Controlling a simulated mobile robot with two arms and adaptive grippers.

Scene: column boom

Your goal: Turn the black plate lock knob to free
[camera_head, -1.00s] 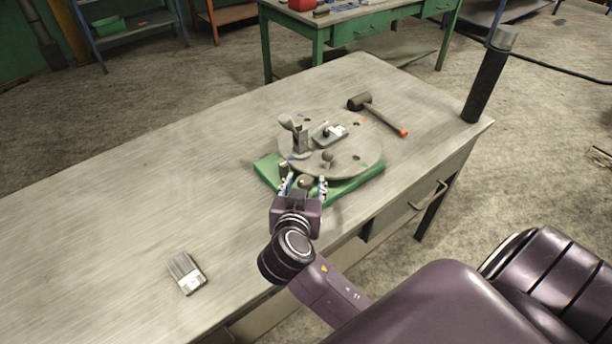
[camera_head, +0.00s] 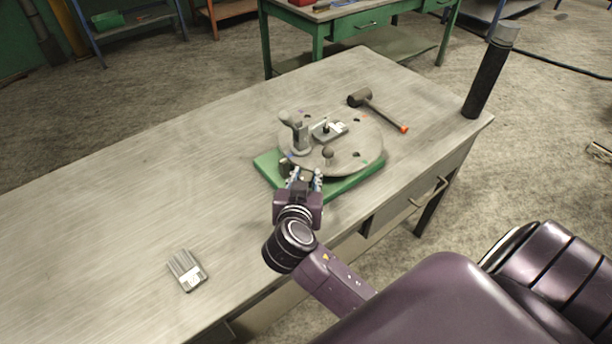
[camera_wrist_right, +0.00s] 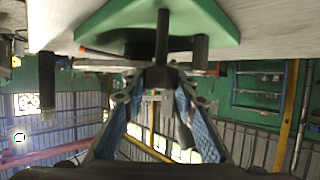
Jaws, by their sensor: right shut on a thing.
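A round grey plate (camera_head: 345,158) sits on a green base (camera_head: 350,185) on the bench, with a small grey part and a post standing on it. My right gripper (camera_head: 305,174) is at the near edge of the base, its fingers drawn together. In the right wrist view its blue-padded fingers close at their tips on a dark knob (camera_wrist_right: 160,76), which I take for the black plate lock knob. In the head view the gripper mostly hides this knob, and its turn position cannot be read. My left gripper is not in view.
A mallet (camera_head: 377,108) lies behind the plate. A dark upright cylinder (camera_head: 487,80) stands at the bench's right corner. A small grey box-like thing (camera_head: 187,270) lies at the front left. The left part of the bench (camera_head: 110,200) is clear.

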